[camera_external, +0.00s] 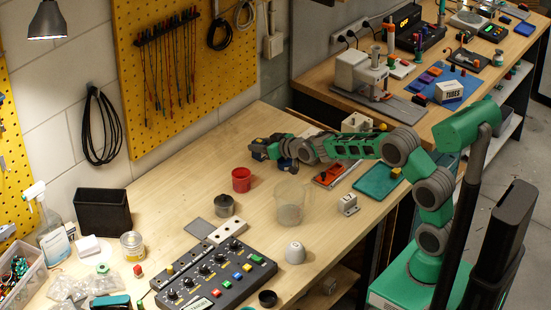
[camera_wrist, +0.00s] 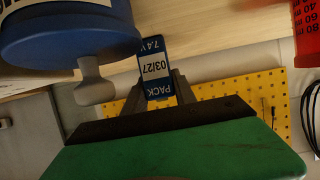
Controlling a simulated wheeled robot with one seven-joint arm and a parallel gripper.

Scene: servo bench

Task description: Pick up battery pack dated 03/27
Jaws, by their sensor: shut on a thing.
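The battery pack (camera_wrist: 156,66) is blue with a white label that reads 03/27, 7.4 V and PACK, upside down in the wrist view. My gripper (camera_wrist: 158,88) is shut on it, with one dark finger on each side. In the external view my gripper (camera_external: 277,152) is over the back part of the wooden bench, to the right of the red cup. The pack cannot be clearly told apart there, among dark and blue shapes at the gripper.
A large blue round object with a grey knob (camera_wrist: 70,38) is close beside the pack in the wrist view. A red cup (camera_external: 241,180), a clear beaker (camera_external: 290,203) and a dark grey round tin (camera_external: 223,206) stand nearby. A control box (camera_external: 215,278) lies in front.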

